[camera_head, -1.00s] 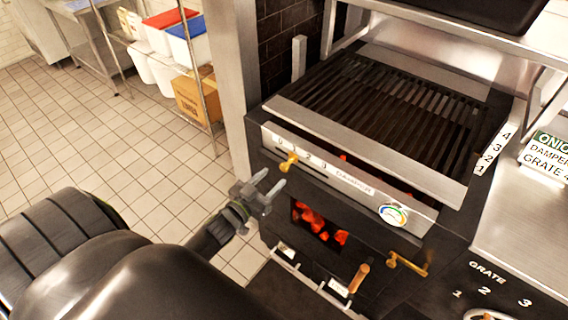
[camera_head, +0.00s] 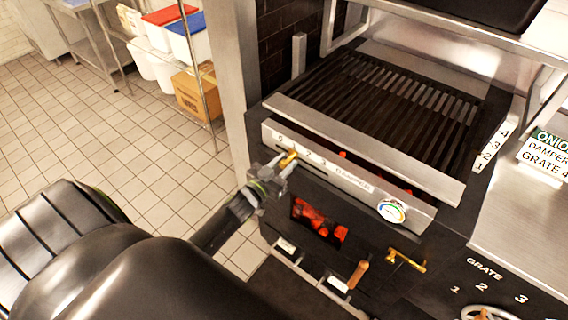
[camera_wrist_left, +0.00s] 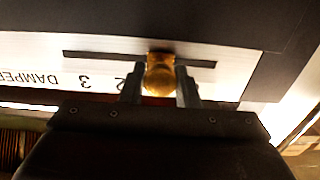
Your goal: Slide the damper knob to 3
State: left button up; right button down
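The damper knob (camera_head: 289,159) is a small brass knob on the steel strip at the grill's front left. It stands near the 1 mark of the printed scale, left of 2 and 3. My left gripper (camera_head: 283,164) is at the knob. In the left wrist view the brass knob (camera_wrist_left: 160,76) sits between the two fingers (camera_wrist_left: 160,84), which are close on both its sides and appear shut on it. The dark slot (camera_wrist_left: 95,56) runs to both sides of the knob; the 3 shows on the left, and a finger partly covers the 2. My right gripper is not in view.
A round gauge (camera_head: 392,211) is at the right of the strip. Below are the glowing firebox opening (camera_head: 319,219), a brass latch (camera_head: 406,261) and a wooden handle (camera_head: 358,274). A sign (camera_head: 545,155) with damper and grate settings stands at the right.

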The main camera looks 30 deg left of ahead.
pick_arm(q)
grip_shut()
jog(key=shift+d, duration=0.3)
jog(key=p, duration=0.3)
send_near(324, 172)
jog(key=w, duration=0.5)
jog(key=shift+w+a, duration=0.15)
jog(key=shift+w, duration=0.05)
jog(key=shift+o, duration=1.2)
grip_release()
jog(key=o, duration=0.3)
jog(key=shift+d, duration=0.35)
jog(key=shift+o, duration=0.2)
